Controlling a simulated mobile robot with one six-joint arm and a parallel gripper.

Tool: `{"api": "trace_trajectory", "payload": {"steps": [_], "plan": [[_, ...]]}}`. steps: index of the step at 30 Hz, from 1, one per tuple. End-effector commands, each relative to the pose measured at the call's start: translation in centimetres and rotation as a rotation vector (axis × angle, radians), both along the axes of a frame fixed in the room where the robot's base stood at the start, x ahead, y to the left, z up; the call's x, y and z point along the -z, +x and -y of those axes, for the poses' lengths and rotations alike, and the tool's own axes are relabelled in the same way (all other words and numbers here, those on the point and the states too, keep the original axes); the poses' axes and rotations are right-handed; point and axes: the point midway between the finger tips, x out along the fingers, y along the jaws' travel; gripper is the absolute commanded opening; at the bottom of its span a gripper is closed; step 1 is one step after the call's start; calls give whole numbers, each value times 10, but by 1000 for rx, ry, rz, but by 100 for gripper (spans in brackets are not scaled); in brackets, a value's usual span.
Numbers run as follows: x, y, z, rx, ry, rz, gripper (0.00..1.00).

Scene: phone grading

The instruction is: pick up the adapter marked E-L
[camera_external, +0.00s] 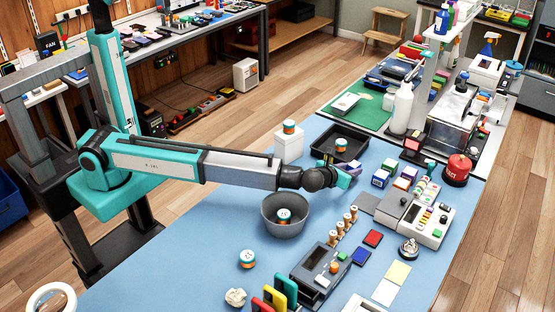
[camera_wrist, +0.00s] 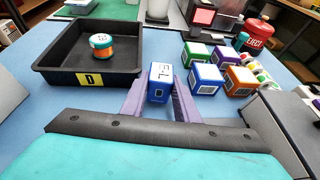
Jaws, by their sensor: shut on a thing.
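A small blue adapter with a white top (camera_wrist: 161,70) stands between the purple fingers of my gripper (camera_wrist: 160,92) in the wrist view. The black lettering on its top is turned sideways and looks like E-L. My gripper is shut on this adapter. In the external view my gripper (camera_external: 353,172) is at the right end of the arm, beside the black tray; the held adapter is hard to make out there. Several other white-topped adapters, such as a blue one (camera_wrist: 206,79), a green one (camera_wrist: 197,54) and an orange one (camera_wrist: 239,81), stand to the right of it.
A black tray marked D (camera_wrist: 120,82) holds an orange-and-teal roll (camera_wrist: 101,45), left of my gripper. A grey bowl (camera_external: 270,222) sits under my forearm. A red button (camera_external: 457,168) and grey devices (camera_external: 430,215) stand right. Blue mat is bare at front left.

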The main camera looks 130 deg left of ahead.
Motion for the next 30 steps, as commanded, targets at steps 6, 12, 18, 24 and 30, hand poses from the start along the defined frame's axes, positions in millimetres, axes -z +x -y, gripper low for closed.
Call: {"api": "trace_trajectory", "payload": {"steps": [6, 12, 18, 24, 30], "plan": [[-21, -3, 2, 0, 0, 0, 6], [-22, -22, 15, 0, 0, -1, 6], [-24, -42, 31, 0, 0, -1, 6], [-27, -64, 46, 1, 0, 0, 6], [-29, -85, 62, 0, 0, -1, 6]]}}
